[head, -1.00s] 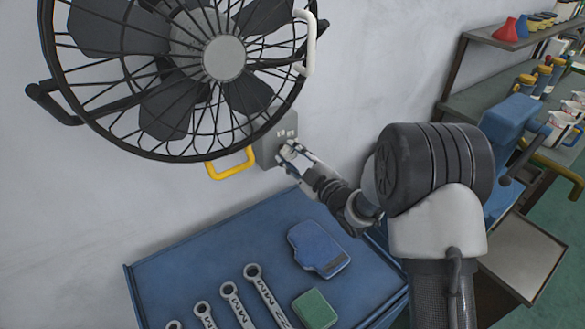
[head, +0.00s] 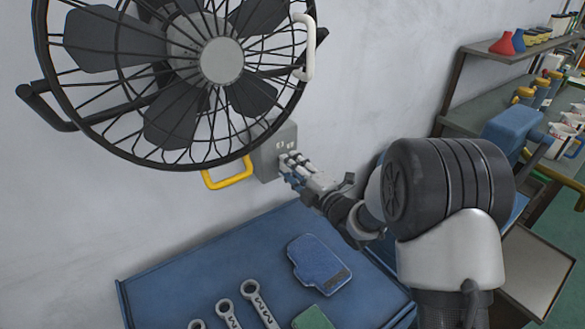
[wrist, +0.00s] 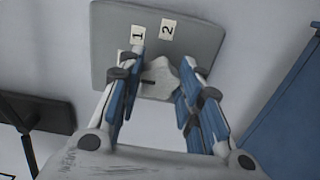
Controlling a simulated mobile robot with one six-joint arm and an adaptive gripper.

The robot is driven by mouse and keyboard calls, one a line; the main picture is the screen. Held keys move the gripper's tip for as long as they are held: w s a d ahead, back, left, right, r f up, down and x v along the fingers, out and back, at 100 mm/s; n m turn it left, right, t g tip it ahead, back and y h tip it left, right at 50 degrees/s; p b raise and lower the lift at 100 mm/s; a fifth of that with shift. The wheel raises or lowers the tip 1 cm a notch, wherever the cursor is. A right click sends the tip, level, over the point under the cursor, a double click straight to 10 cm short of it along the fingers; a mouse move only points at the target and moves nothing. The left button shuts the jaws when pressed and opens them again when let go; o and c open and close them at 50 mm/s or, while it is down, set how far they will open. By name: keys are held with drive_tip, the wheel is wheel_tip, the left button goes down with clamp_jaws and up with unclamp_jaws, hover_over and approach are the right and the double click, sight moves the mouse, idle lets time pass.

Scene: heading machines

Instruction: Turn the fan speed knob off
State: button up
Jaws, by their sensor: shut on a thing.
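The fan's grey control box (head: 286,135) is on the wall, just right of and partly behind the black caged fan (head: 222,60). In the wrist view, the box's face (wrist: 200,35) carries the labels "1" and "2", and another label is mostly covered by a finger. The pale speed knob (wrist: 158,82) sits between my fingertips, with a dark mark on it. My gripper (wrist: 160,75) is shut on the knob, its blue-padded fingers on both sides. In the head view my gripper (head: 286,163) reaches the box's lower part and hides the knob.
A yellow handle (head: 228,177) and a white handle (head: 306,48) are by the fan. Below, a blue work surface (head: 175,270) holds several wrenches (head: 262,303), a blue item (head: 318,265) and a green block (head: 313,318). Shelves with bottles and cups stand at right.

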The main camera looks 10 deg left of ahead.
idle(0.4)
drive_tip(key=o, duration=1.1)
drive_tip(key=v, duration=1.2)
